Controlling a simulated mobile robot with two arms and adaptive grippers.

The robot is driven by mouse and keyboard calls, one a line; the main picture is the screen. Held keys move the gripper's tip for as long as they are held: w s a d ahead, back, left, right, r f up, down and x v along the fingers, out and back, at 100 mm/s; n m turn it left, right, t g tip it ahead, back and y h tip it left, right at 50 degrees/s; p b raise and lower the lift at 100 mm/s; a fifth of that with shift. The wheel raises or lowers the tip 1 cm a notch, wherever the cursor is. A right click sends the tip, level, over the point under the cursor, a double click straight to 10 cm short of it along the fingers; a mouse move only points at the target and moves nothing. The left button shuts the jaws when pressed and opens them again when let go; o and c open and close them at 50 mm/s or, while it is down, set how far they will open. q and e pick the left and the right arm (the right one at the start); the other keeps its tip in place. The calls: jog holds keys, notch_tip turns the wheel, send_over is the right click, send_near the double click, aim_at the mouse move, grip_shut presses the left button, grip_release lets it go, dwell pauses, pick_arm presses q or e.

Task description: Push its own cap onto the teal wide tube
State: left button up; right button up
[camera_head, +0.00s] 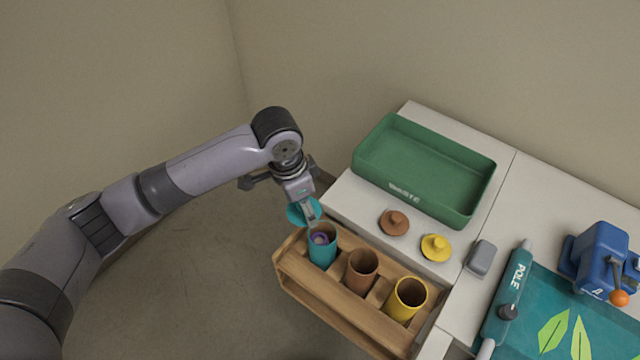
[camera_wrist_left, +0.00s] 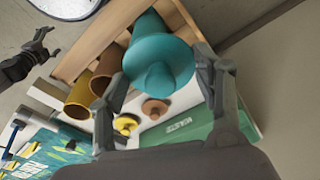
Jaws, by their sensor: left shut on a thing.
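My left gripper (camera_head: 309,218) is shut on the teal cap (camera_head: 298,212), which it holds tilted at the upper rim of the teal wide tube (camera_head: 322,254). The tube stands upright in the left end of the wooden rack, and something purple shows inside its mouth. In the left wrist view the cap (camera_wrist_left: 177,55) is between the fingers, its knob facing the camera. The teal tube (camera_wrist_left: 149,22) shows behind it, partly hidden; I cannot tell whether cap and tube touch. My right gripper (camera_wrist_left: 47,44) appears only in the left wrist view, apart from the rack, its fingers spread.
The wooden rack (camera_head: 328,300) also holds a brown tube (camera_head: 361,279) and a yellow tube (camera_head: 404,305), both uncapped. A brown cap (camera_head: 394,222), a yellow cap (camera_head: 436,247) and a grey block (camera_head: 481,258) lie on the table near a green tray (camera_head: 378,158). A blue device (camera_head: 601,253) stands right.

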jog(key=shift+o, duration=1.3)
jog(key=r+p, duration=0.1)
jog(key=r, duration=0.1)
jog(key=s+r+p, duration=0.1)
jog(key=shift+r, duration=0.4)
pick_arm(q)
jog(key=d+f+m+b, duration=0.1)
jog(key=f, duration=0.1)
jog(key=d+f+m+b, duration=0.1)
jog(key=b, duration=0.1)
jog(key=d+f+m+b, duration=0.1)
jog(key=d+f+b, duration=0.1)
jog(key=shift+s+d+f+m+g, duration=0.1)
jog(key=shift+s+f+m+g, duration=0.2)
jog(key=shift+f+m, duration=0.1)
jog(key=shift+f, duration=0.65)
pick_arm(e)
jog(key=f, duration=0.5)
jog(key=shift+w+d+f, duration=0.25)
jog(key=shift+w+d, duration=0.05)
jog(key=shift+w, duration=0.1)
jog(key=shift+a+r, duration=0.1)
jog(key=shift+r, duration=0.3)
pick_arm(q)
jog(key=shift+p, duration=0.65)
pick_arm(e)
jog(key=shift+s+r, duration=0.1)
jog(key=shift+r, duration=0.3)
